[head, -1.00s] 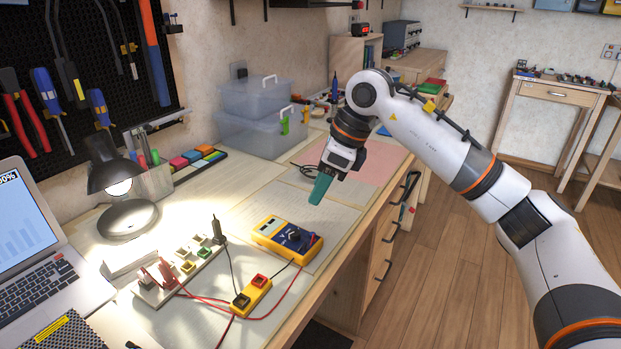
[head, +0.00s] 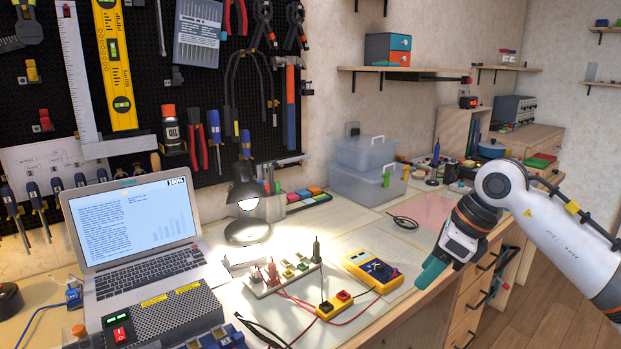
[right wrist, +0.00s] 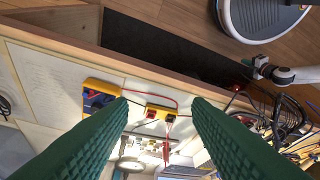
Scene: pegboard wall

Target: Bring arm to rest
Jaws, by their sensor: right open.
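My right arm comes in from the right in the head view. Its gripper (head: 432,272), with green fingers, hangs at the bench's front edge, just right of the yellow multimeter (head: 373,270) and apart from it. In the right wrist view the two green fingers (right wrist: 158,103) are spread apart with nothing held between them. The multimeter (right wrist: 98,97) and the small yellow box (right wrist: 161,113) with red leads show beyond the fingers. My left gripper is not in view.
The bench holds a laptop (head: 135,235), a lit lamp (head: 247,200), a small yellow box (head: 334,305) with leads and clear bins (head: 368,180). Drawers with handles (head: 487,262) line the bench front. Open wooden floor (head: 540,310) lies right of it.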

